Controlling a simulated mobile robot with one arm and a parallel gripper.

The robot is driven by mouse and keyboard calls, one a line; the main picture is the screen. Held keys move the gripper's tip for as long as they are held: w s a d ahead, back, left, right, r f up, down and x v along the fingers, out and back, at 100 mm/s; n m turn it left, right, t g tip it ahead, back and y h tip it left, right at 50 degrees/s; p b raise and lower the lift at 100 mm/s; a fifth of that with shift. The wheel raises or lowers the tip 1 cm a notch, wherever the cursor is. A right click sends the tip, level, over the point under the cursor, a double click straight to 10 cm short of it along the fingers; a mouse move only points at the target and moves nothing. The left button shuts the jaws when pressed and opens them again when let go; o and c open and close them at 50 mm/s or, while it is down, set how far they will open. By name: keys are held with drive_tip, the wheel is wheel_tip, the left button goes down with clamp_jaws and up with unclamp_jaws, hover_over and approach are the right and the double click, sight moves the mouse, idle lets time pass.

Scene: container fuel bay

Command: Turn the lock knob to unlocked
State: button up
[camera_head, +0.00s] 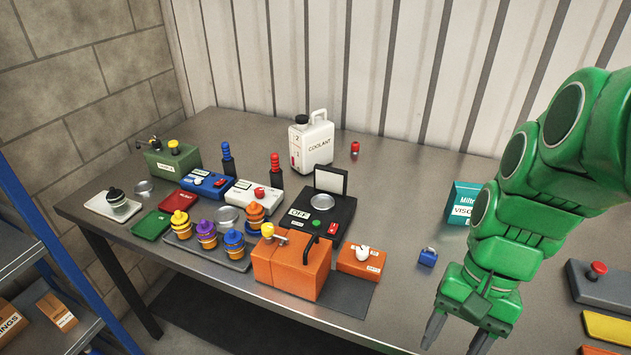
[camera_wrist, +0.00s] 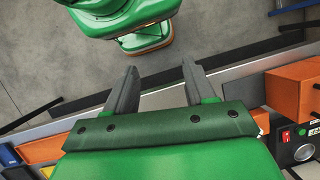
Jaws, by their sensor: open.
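A small orange box (camera_head: 372,262) on the table carries a white knob (camera_head: 362,251) and a label too small to read; this looks like the lock knob. I cannot tell which way it is turned. My gripper (camera_head: 458,338) is open and empty, right of and nearer than the small orange box, and apart from it. In the wrist view my gripper's two fingers (camera_wrist: 160,78) are spread with nothing between them.
A large orange can (camera_head: 290,268) with a yellow cap stands left of the small box. A black OFF device (camera_head: 335,212) is behind it. A small blue block (camera_head: 428,257) and a teal carton (camera_head: 463,203) are to its right.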

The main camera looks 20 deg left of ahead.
drive_tip(key=w+a+r+m, duration=0.2)
drive_tip(key=w+a, duration=0.4)
drive_tip(key=w, duration=0.1)
drive_tip(key=m+t+y, duration=0.1)
drive_tip(key=m+y, duration=0.1)
drive_tip(key=m, duration=0.3)
approach(268, 226)
drive_tip(key=shift+x, duration=4.3)
clamp_jaws()
